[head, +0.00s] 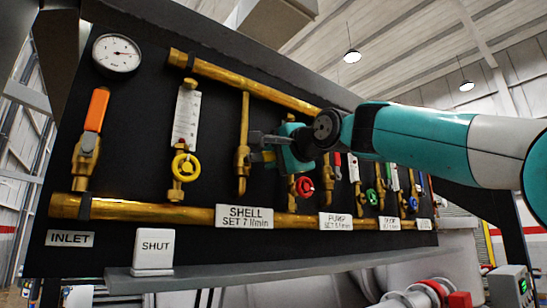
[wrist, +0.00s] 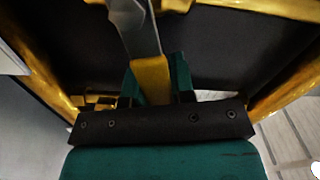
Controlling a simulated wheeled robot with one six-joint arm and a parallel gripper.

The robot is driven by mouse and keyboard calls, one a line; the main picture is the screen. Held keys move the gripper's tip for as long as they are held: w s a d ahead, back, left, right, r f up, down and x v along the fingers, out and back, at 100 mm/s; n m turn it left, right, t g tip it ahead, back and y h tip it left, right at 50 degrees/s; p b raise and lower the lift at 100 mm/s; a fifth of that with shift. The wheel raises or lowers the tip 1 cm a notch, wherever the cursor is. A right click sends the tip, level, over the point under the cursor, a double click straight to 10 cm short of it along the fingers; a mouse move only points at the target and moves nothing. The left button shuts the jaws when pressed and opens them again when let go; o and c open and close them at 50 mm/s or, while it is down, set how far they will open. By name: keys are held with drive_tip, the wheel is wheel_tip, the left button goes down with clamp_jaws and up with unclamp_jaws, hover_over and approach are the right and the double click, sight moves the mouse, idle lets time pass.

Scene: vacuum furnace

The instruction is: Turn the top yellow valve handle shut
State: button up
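My gripper (head: 272,146) is at a brass valve (head: 242,160) on the second vertical pipe of the black panel. In the wrist view a grey metal lever (wrist: 135,28) runs down to a yellow handle (wrist: 151,78), which lies between the teal fingers of my gripper (wrist: 156,88). The fingers are close to both sides of the handle; I cannot tell whether they press on it. In the head view my gripper and arm hide most of this handle. A round yellow handwheel (head: 185,167) is on the pipe to the left, apart from my gripper.
An orange lever handle (head: 96,110) stands upright at the left, below a round gauge (head: 116,53). A SHUT plate (head: 153,250) stands on the ledge. A red handwheel (head: 304,187) is just right of my gripper. Brass pipes cross the panel above and below.

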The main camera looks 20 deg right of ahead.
clamp_jaws()
wheel_tip(320, 180, down, 2)
drive_tip(key=m+b, duration=0.1)
drive_tip(key=m, duration=0.2)
drive_tip(key=shift+d, duration=0.1)
drive_tip(key=o, duration=0.6)
unclamp_jaws()
drive_tip(key=shift+b, duration=0.35)
